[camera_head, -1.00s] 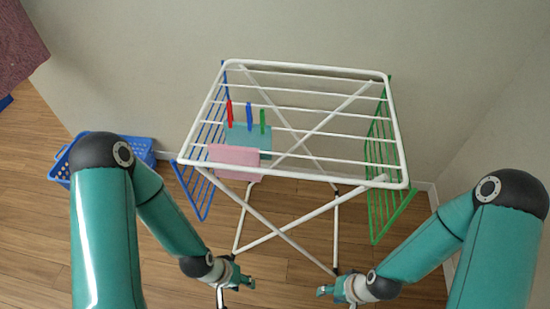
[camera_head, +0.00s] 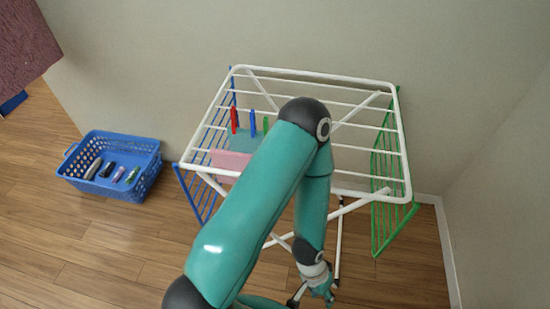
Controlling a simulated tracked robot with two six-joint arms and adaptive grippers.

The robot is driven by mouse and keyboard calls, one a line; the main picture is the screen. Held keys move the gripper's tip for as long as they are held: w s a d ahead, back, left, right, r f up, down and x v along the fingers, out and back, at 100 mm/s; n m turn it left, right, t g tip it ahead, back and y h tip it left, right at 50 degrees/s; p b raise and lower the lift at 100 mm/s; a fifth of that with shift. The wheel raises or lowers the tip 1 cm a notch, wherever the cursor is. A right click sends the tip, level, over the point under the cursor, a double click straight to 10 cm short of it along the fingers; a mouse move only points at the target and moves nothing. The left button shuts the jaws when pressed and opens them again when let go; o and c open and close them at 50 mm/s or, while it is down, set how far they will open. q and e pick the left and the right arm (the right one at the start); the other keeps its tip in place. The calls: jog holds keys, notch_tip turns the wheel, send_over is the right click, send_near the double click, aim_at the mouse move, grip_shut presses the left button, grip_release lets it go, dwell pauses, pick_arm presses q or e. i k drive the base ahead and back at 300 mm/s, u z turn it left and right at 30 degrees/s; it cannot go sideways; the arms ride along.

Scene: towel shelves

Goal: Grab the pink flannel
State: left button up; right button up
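My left arm crosses the middle of the view. My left gripper (camera_head: 312,294) is low in the picture, below and to the right of the flannel and apart from it. Its fingers are small and partly hidden, so I cannot tell whether they are open. My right gripper is out of view.
The rack has a blue side wing (camera_head: 192,192) and a green one (camera_head: 388,190). A blue basket (camera_head: 140,150) with several small items sits on the floor at left. The wooden floor between is clear.

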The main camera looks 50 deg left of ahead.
aim_at(235, 162)
jog(key=u, duration=0.55)
jog(key=k, duration=0.7)
jog(key=u, duration=0.85)
jog(key=k, duration=0.55)
jog(key=u, duration=1.05)
jog(key=i, duration=1.2)
jog(key=z, duration=0.25)
